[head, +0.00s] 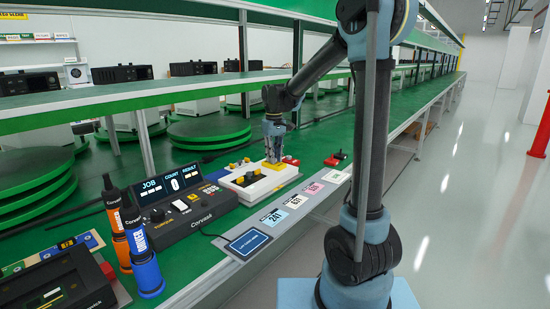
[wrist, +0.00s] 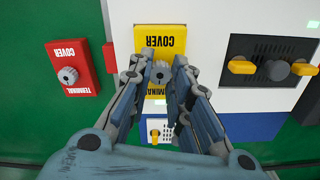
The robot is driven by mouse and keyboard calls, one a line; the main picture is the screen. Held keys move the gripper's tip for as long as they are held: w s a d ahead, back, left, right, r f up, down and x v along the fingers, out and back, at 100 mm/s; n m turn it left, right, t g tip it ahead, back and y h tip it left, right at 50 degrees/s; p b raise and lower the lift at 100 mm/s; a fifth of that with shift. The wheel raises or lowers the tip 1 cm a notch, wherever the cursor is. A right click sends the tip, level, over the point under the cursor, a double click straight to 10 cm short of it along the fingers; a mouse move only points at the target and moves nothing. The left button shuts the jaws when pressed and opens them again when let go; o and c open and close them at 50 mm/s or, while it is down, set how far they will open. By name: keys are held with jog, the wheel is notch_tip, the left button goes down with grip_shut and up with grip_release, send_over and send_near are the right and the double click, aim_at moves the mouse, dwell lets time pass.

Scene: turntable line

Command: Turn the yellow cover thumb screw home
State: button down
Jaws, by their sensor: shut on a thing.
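The yellow cover (wrist: 150,40) lies on the white unit, with its word COVER upside down in the wrist view. Its grey thumb screw (wrist: 160,68) shows between my fingertips. My gripper (wrist: 160,76) is shut on the thumb screw from above, with one finger on each side. The fingers hide part of the yellow cover and the sides of the screw. In the head view my gripper (head: 273,161) points down over the far end of the white unit (head: 262,195), and the screw is hidden there.
A red terminal cover (wrist: 73,70) with its own grey screw lies left of the unit on the green bench. A dark panel with yellow knobs (wrist: 241,67) is to the right. In the head view, a control box (head: 185,215) and orange and blue screwdrivers (head: 145,265) stand nearer me.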

jog(key=m, duration=0.6)
jog(key=shift+m, duration=2.8)
jog(key=c, duration=1.4)
grip_release()
jog(key=shift+r, duration=0.1)
notch_tip(320, 180, up, 12)
jog(key=shift+w+f, duration=0.1)
jog(key=shift+f, duration=0.05)
